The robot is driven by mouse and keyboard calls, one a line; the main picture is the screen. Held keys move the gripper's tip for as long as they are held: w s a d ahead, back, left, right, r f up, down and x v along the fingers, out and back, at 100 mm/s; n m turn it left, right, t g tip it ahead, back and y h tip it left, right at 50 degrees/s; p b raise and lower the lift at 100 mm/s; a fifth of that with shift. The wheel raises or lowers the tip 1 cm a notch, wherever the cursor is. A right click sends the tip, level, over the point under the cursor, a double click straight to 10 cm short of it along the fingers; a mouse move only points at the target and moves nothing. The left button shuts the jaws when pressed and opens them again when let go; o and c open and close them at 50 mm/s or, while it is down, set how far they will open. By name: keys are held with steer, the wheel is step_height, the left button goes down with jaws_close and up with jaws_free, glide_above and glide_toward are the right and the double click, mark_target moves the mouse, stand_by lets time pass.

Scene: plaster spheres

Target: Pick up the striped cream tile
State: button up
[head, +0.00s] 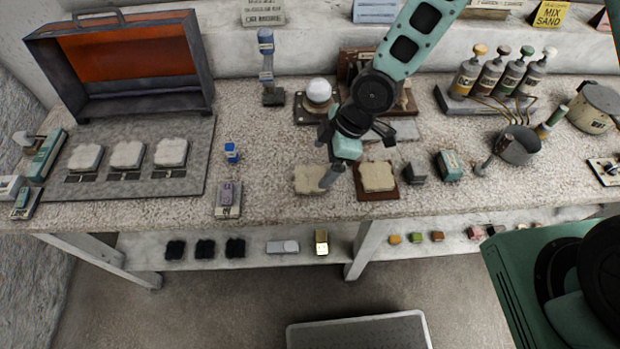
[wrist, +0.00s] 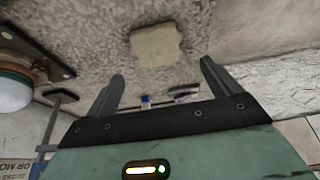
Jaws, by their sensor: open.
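A cream tile (head: 309,180) lies flat on the speckled bench near its front edge, left of a second cream tile (head: 378,177) on a brown board. I cannot make out stripes on either. My gripper (head: 333,176) hangs over the right side of the left tile and covers part of it; I cannot tell whether they touch. In the wrist view, my gripper (wrist: 161,82) is open with nothing between its two fingers. A cream tile (wrist: 155,45) shows beyond the fingertips there, apparently the left one.
Three pale tiles (head: 127,155) sit on a grey mat at left. A grey block (head: 415,172) and teal box (head: 450,165) are to the right.

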mark_target(310, 178)
steer(key=shift+p+x, duration=1.15)
steer(key=shift+x, duration=2.5)
steer(key=shift+w+d, duration=0.15)
steer(key=shift+w, duration=0.05)
steer(key=shift+c, duration=0.3)
steer(key=c, duration=1.2)
steer(key=shift+o, duration=0.2)
